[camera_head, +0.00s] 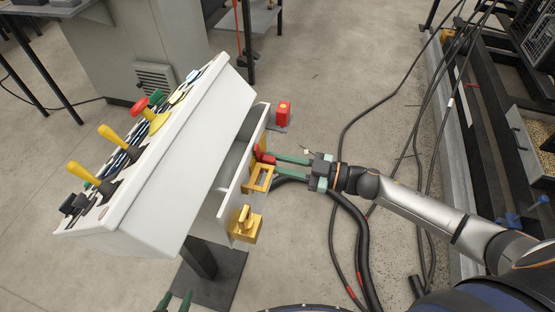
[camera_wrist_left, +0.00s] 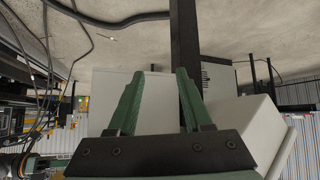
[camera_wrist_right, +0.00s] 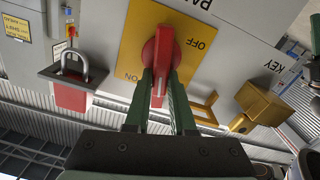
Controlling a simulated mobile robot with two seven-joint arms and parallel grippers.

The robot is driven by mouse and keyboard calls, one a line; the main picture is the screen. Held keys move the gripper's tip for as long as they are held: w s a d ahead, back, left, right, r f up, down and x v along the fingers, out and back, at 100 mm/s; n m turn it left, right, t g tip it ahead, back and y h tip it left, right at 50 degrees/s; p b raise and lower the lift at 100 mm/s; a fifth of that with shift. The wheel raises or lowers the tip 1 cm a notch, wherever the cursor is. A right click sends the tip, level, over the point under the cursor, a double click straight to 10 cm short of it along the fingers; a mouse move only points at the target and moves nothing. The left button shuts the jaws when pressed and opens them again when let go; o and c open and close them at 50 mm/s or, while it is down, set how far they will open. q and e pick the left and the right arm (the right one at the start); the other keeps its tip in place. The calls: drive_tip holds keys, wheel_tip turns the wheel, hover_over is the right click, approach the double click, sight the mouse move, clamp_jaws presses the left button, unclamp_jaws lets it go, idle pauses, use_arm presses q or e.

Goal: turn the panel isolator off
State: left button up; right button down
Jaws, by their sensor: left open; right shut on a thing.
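The panel isolator is a red handle (camera_wrist_right: 163,48) on a yellow plate (camera_wrist_right: 133,45) marked OFF and ON in the right wrist view. The handle stands nearly upright in that picture, its lower end nearer the ON mark. My right gripper (camera_wrist_right: 160,85) is shut on the handle, one finger on each side. In the head view my right gripper (camera_head: 274,160) reaches in from the right, and part of the red handle (camera_head: 263,155) shows at its tips. My left gripper (camera_wrist_left: 161,75) is open and empty, low beside the console; its fingertips show at the head view's bottom edge (camera_head: 176,301).
A red padlock (camera_wrist_right: 70,95) hangs on a grey bracket beside the isolator. A yellow hasp frame (camera_head: 258,178) and a yellow key box (camera_head: 244,225) stick out from the panel. The console top carries several levers (camera_head: 112,135). Black cables (camera_head: 345,150) lie on the floor.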

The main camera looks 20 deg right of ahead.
use_arm(q)
drive_tip(key=shift+w+d+f+h+b, duration=0.25)
drive_tip(key=shift+d+f+b, duration=0.4)
drive_tip(key=shift+b, duration=0.5)
drive_tip(key=shift+w+d+f+h+b, duration=0.2)
drive_tip(key=shift+d+f+b, duration=0.4)
drive_tip(key=shift+b, duration=0.5)
use_arm(e)
drive_tip(key=shift+s+a+f+n, duration=0.2)
drive_tip(key=shift+f+n, duration=0.15)
drive_tip(key=shift+n, duration=2.15)
drive_tip(key=shift+s+a+f+n, duration=0.1)
drive_tip(key=shift+s+f+n, duration=0.15)
drive_tip(key=shift+n, duration=2.25)
drive_tip(key=shift+s+a+f+n, duration=0.15)
drive_tip(key=shift+f+n, duration=0.25)
drive_tip(key=shift+n, duration=2.1)
use_arm(q)
drive_tip(key=shift+w+a, duration=0.1)
use_arm(e)
drive_tip(key=c, duration=0.8)
unclamp_jaws()
drive_tip(key=shift+o, duration=0.2)
